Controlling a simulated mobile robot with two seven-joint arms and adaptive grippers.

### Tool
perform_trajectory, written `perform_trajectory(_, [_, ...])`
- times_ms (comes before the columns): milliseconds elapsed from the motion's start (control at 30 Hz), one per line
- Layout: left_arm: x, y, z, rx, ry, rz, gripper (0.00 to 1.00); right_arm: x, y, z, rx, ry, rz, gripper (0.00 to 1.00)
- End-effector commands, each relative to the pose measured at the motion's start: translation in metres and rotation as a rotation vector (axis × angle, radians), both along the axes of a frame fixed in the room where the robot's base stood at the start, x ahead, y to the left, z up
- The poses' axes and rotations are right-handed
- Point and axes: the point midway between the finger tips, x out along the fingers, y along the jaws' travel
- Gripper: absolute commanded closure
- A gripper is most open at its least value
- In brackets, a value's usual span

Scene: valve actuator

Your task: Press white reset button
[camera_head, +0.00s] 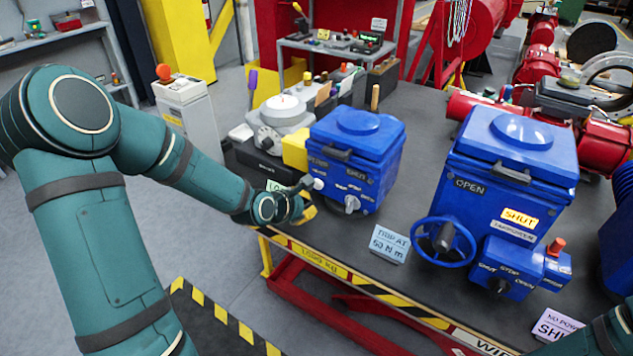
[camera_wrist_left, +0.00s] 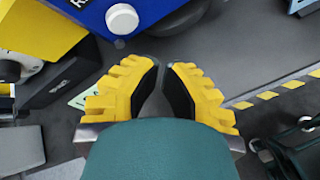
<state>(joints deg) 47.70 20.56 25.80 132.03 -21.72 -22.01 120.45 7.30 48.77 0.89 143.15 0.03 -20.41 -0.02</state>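The white round button (camera_head: 318,184) is on the lower left of the smaller blue actuator box (camera_head: 352,150). In the left wrist view the button (camera_wrist_left: 122,18) sticks out of the blue face at the top, up and left of my fingertips. My left gripper (camera_head: 308,203) is just in front of and below it in the head view. Its yellow fingers (camera_wrist_left: 161,66) have their tips close together, with nothing between them. They appear apart from the button. My right gripper is out of view; only part of my right arm shows at the bottom right corner.
A larger blue actuator (camera_head: 510,190) with a handwheel (camera_head: 443,241) stands to the right. A torque sign (camera_head: 390,244) stands between them on the dark table (camera_head: 330,235). A yellow part (camera_head: 295,150) and a grey device (camera_head: 280,118) sit left of the smaller box.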

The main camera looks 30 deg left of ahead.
Motion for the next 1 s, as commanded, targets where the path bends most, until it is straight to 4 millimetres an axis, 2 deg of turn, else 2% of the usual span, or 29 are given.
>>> perform_trajectory(100, [-0.012, 0.001, 0.002, -0.001, 0.002, 0.002, 1.00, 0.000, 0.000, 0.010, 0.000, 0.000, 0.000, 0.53])
perform_trajectory(333, [-0.026, 0.002, 0.001, -0.002, 0.001, 0.001, 1.00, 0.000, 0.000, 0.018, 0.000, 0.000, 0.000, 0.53])
perform_trajectory(1000, [-0.027, 0.002, 0.000, -0.001, 0.001, 0.000, 1.00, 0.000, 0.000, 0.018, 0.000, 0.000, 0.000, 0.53])
